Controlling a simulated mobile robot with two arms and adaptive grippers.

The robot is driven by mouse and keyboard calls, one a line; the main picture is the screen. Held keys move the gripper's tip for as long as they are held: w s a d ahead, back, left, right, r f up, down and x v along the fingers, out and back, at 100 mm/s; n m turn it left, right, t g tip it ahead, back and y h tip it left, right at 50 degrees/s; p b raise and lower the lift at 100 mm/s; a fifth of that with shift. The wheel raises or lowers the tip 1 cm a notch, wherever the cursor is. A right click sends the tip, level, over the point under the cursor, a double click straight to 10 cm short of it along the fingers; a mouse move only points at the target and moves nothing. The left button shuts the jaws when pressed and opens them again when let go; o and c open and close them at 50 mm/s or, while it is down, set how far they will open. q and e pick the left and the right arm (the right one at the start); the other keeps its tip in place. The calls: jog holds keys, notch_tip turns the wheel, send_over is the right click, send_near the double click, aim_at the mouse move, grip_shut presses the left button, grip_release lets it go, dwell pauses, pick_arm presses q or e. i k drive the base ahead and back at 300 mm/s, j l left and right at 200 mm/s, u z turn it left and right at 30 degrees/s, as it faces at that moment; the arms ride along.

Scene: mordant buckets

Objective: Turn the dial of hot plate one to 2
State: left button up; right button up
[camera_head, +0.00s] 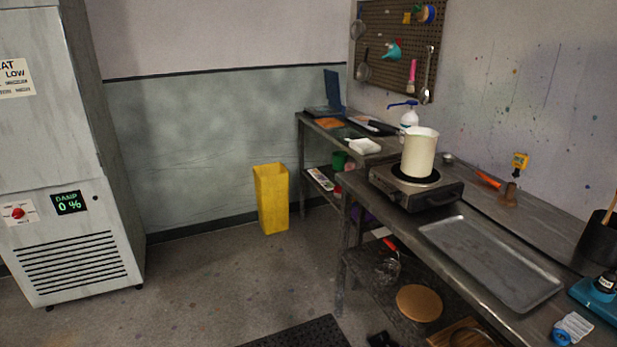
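One hot plate (382,178) sits on the metal bench at the right, dark and boxy. A tall cream pot (420,155) stands on its round burner. The side of the hot plate facing the open floor is visible, but its dial and any numbers are too small to make out. I cannot read which hot plate number it is. Neither of my grippers is in view.
A metal tray (490,262) lies on the bench nearer me. A white pump bottle (409,117) stands behind the pot. A yellow bin (271,198) stands on the floor, and a grey cabinet (75,240) is at the left.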

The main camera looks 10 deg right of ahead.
aim_at(395, 197)
jog(key=i+j, duration=0.1)
jog(key=i, duration=0.4)
jog(key=i+j+z, duration=0.15)
jog(key=i, duration=0.4)
jog(key=i+j, duration=0.15)
jog(key=i, duration=0.35)
